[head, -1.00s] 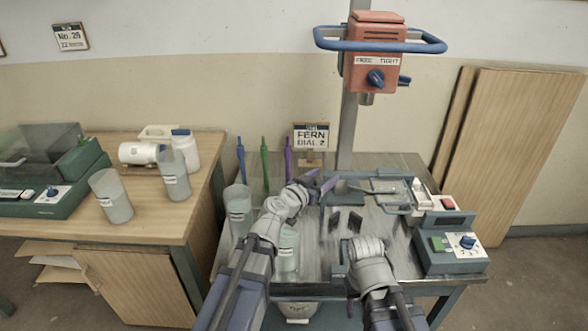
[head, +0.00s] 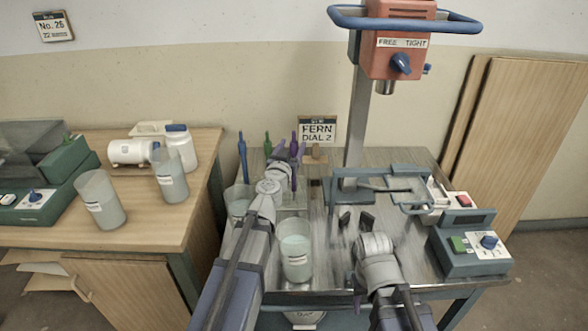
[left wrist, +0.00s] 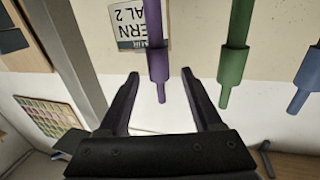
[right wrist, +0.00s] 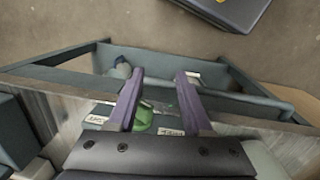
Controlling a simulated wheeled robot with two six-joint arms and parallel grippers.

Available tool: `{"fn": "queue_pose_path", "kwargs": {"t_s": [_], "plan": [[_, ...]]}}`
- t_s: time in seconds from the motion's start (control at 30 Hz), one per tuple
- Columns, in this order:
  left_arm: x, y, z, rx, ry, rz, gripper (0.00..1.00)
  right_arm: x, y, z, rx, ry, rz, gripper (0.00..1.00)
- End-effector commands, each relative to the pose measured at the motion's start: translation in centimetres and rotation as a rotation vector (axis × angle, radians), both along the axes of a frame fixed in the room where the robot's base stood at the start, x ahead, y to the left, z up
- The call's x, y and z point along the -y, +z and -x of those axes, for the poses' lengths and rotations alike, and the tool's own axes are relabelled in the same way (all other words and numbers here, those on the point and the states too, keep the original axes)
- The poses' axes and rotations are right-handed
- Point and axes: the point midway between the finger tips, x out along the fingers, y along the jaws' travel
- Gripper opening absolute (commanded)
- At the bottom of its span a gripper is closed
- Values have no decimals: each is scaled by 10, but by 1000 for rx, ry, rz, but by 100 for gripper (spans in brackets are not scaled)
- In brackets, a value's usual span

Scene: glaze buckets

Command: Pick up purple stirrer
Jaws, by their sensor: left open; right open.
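The purple stirrer (head: 294,144) stands upright at the back of the metal table, right of a green stirrer (head: 267,146) and a blue stirrer (head: 242,158). My left gripper (head: 288,152) is open at the purple stirrer's upper part and hides some of it. In the left wrist view, the purple stirrer (left wrist: 157,50) reaches down between the two open fingers, touching neither in the picture; I cannot tell the depth. The green stirrer (left wrist: 235,50) is outside the fingers. My right gripper (head: 356,221) is open and empty above the table.
A sign reading FERN DIAL 2 (head: 318,131) stands behind. The orange mixer head (head: 400,45) hangs on a post. A control box (head: 470,248) stands at the right.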

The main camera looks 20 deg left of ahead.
Motion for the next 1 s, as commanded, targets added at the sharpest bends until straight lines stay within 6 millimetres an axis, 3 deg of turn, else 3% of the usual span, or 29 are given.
{"fn": "queue_pose_path", "kwargs": {"t_s": [0.23, 0.53, 0.77, 1.0], "plan": [[0, -4, -10, 0, 0, 0, 66, 0, -3, 0, 0, 0, 0, 50], [0, -9, -52, 0, -1, 0, 66, 0, -9, 0, 0, 0, 0, 50], [0, -9, -53, 0, -1, 0, 66, 0, -9, 0, 0, 0, 0, 50], [0, -9, -53, 0, -1, 0, 43, 0, -9, 0, 0, 0, 0, 50]]}}
